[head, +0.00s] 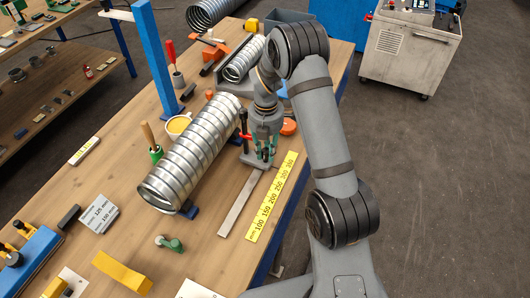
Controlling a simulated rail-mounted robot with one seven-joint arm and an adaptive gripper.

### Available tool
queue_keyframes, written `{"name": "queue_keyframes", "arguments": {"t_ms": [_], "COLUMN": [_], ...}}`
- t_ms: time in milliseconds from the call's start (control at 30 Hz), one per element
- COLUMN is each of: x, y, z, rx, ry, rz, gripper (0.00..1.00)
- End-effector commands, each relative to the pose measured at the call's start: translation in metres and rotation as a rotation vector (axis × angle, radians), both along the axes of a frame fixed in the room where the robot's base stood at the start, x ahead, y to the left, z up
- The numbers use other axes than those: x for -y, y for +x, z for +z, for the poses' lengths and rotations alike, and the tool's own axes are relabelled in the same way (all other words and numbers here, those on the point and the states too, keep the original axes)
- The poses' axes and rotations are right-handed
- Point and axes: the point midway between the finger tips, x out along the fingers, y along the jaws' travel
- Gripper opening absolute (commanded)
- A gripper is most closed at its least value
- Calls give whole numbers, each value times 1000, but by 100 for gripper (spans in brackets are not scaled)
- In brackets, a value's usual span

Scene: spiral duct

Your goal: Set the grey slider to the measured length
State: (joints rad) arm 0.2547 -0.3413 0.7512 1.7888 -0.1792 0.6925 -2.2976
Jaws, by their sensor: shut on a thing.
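The grey slider (249,160) sits at the far end of a flat grey rail (240,203), mostly hidden under my gripper. My gripper (262,157) points down and is shut on the slider. A yellow scale (271,197) with black marks from 100 to 350 lies to the right of the rail. The slider is nearest the high-number end; its exact reading cannot be told. A white card (99,213) at the left carries small print that seems to read 125 mm and 150 mm.
A large spiral duct (192,152) lies left of the rail, close to my gripper. A red-and-black tool (244,125) and an orange round object (288,127) are near the gripper. The table's right edge is close to the scale.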

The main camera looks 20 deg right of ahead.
Motion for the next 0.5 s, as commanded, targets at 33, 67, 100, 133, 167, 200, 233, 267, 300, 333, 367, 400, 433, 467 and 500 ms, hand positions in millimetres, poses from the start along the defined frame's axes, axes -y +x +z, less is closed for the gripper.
{"name": "queue_keyframes", "arguments": {"t_ms": [33,67,100,133,167,200,233,267,300,333,367,400,433,467,500], "x": [0,-1,-1,-1,-1,-1,-1,-1,-1,-1,-1,-1,-1,-1,-1], "y": [-1,-1,-2,-2,-2,-2,-2,-2,-2,-2,-2,-2,-2,-2,-2], "z": [-1,-1,-1,-1,-1,-1,-1,-1,-1,-1,-1,-1,-1,-1,-1], "rx": [-4,-4,-4,-5,-5,-5,-5,-5,-5,-5,-5,-5,-5,-5,-5], "ry": [0,0,-1,0,0,0,0,0,0,0,0,0,0,0,0], "rz": [1,1,1,1,1,1,1,0,0,0,0,0,0,0,0], "gripper": [0,24,26,28,30,32,34,35,38,39,41,41,41,41,41]}}
